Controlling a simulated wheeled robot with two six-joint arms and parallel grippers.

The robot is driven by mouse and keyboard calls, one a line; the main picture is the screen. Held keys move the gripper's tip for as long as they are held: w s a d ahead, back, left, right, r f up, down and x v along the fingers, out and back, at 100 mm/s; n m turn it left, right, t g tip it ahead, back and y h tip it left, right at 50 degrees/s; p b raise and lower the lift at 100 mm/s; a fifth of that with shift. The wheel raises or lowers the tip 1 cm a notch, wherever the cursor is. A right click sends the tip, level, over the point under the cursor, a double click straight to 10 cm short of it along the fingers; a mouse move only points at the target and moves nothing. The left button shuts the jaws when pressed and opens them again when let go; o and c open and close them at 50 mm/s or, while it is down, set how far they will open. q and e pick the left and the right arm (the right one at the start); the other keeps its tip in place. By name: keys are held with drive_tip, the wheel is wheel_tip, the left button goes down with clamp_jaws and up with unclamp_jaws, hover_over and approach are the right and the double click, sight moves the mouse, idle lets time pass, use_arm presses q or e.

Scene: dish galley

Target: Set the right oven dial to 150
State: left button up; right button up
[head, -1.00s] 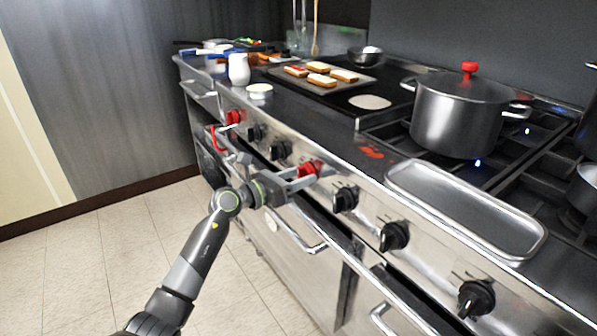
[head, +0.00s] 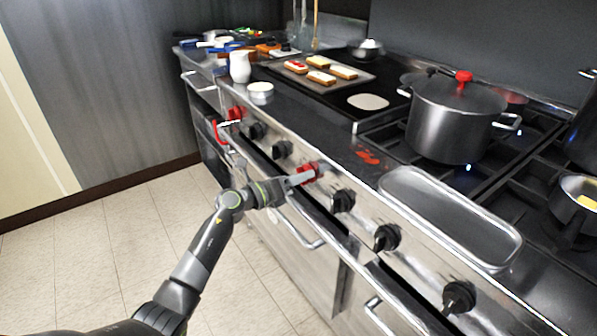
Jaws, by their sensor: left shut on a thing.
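The stove front carries a row of dials. Two are red: one at the far left end (head: 234,114) and one in the middle of the row (head: 309,171). My left gripper (head: 303,176) reaches in from the lower left and is shut on the middle red dial, its fingers at the dial's sides. The dial's markings are too small to read, and the fingers hide part of it. My right gripper is not in view.
Black dials (head: 343,200) sit on both sides. Oven door handles (head: 300,228) stick out below. A metal tray (head: 450,217) lies along the stove's front edge, with a lidded pot (head: 452,125) behind it. The floor at left is clear.

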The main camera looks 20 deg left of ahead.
use_arm(q)
drive_tip(key=shift+n+p, duration=4.55)
drive_tip(key=shift+n, duration=0.25)
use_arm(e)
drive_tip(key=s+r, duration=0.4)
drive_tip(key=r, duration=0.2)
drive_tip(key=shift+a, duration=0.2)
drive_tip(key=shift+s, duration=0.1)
use_arm(q)
drive_tip(key=o, duration=1)
drive_tip(key=v, duration=1.7)
drive_tip(key=shift+s+a, duration=0.15)
drive_tip(key=shift+a, duration=0.05)
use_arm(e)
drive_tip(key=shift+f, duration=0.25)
